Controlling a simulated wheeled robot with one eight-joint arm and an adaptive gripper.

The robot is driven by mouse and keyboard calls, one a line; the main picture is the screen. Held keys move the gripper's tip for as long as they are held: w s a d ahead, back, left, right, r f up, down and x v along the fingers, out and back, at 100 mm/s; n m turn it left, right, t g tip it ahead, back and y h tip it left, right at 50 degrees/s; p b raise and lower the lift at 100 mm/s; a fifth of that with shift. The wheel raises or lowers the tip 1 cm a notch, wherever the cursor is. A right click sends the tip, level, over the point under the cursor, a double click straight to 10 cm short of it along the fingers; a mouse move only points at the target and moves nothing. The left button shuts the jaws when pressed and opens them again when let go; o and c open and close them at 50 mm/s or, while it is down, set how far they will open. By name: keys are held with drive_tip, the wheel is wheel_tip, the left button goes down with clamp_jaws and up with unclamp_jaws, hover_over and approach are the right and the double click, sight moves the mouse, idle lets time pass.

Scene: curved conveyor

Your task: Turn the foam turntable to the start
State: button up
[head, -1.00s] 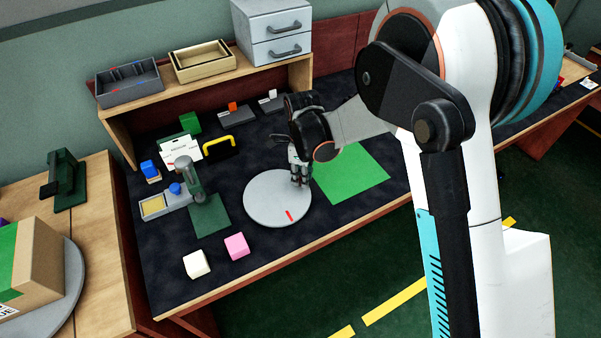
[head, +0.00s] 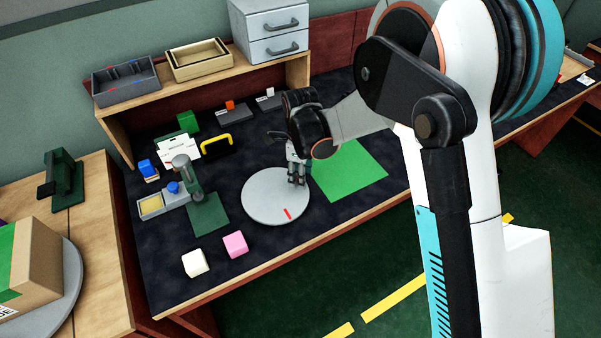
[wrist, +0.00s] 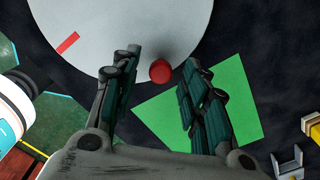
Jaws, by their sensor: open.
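The turntable is a flat light-grey disc (head: 268,205) on the dark bench, with a red stripe (head: 287,213) near its front edge. The disc (wrist: 120,30) and its stripe (wrist: 67,43) also show in the wrist view. A red round knob (wrist: 160,71) stands at the disc's rim in the wrist view; in the head view it is hidden by my gripper. My gripper (head: 297,180) points down over the disc's right edge. In the wrist view my gripper (wrist: 161,62) is open, its fingers on either side of the knob with visible gaps.
A green mat (head: 350,172) lies right of the disc. A dark green stand (head: 208,214) is to its left, with a pink cube (head: 236,245) and a white cube (head: 195,262) in front. A yellow-handled object (head: 217,143) sits behind. A shelf holds bins and drawers (head: 272,30).

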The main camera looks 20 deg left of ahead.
wheel_tip(320, 180, up, 12)
drive_tip(key=shift+f, duration=0.15)
idle(0.6)
